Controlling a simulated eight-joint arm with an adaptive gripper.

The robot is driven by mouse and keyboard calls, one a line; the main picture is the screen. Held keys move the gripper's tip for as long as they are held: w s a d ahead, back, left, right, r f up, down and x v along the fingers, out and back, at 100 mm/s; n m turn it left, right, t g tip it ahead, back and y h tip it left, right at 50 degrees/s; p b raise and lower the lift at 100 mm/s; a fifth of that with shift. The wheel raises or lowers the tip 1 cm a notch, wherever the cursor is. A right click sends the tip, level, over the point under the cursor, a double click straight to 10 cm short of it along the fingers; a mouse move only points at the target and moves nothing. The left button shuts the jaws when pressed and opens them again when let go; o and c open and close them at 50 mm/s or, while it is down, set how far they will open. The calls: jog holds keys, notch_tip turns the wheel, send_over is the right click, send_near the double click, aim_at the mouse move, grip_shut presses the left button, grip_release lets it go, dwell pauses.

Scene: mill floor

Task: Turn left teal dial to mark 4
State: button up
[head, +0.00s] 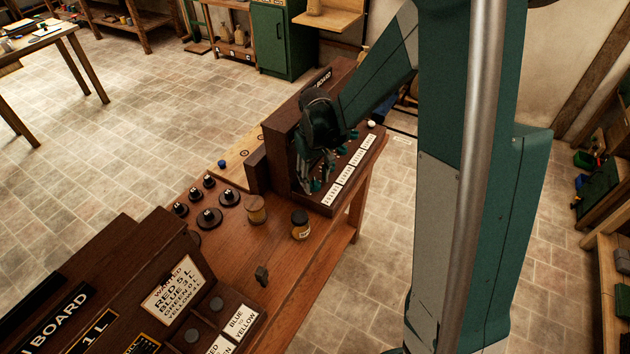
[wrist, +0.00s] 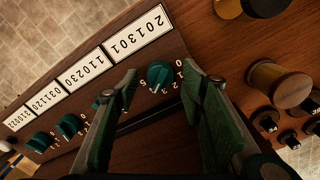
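The left teal dial (wrist: 159,74) sits on the dark wooden board (wrist: 215,45), at the end nearest the jars. Small numerals ring it, and I cannot surely tell which mark it points to. Other teal dials, including one (wrist: 69,126) in the wrist view, run in a row to the left. My gripper (wrist: 158,76) is open, with its fingers on either side of the left dial and gaps showing. In the head view my gripper (head: 316,183) is over the near end of the board and hides much of the dials there.
White number cards (head: 347,172) line the board's front edge. A wanted card (head: 176,290) is on another board at the lower left.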

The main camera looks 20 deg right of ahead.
aim_at(315, 182)
notch_tip(315, 182, up, 11)
dwell(0.7)
jog(key=shift+s, duration=0.1)
dwell(0.5)
jog(key=s+d+r+m+t+b, duration=0.1)
jog(key=s+r+t, duration=0.2)
jog(key=s+r, duration=0.6)
jog(key=s+d+m+t+b, duration=0.1)
jog(key=s+t, duration=0.3)
jog(key=s, duration=1.2)
jog(key=shift+s+d+r+m+b, duration=0.25)
jog(key=shift+s+r+m+b, duration=0.1)
jog(key=shift+r+b, duration=0.15)
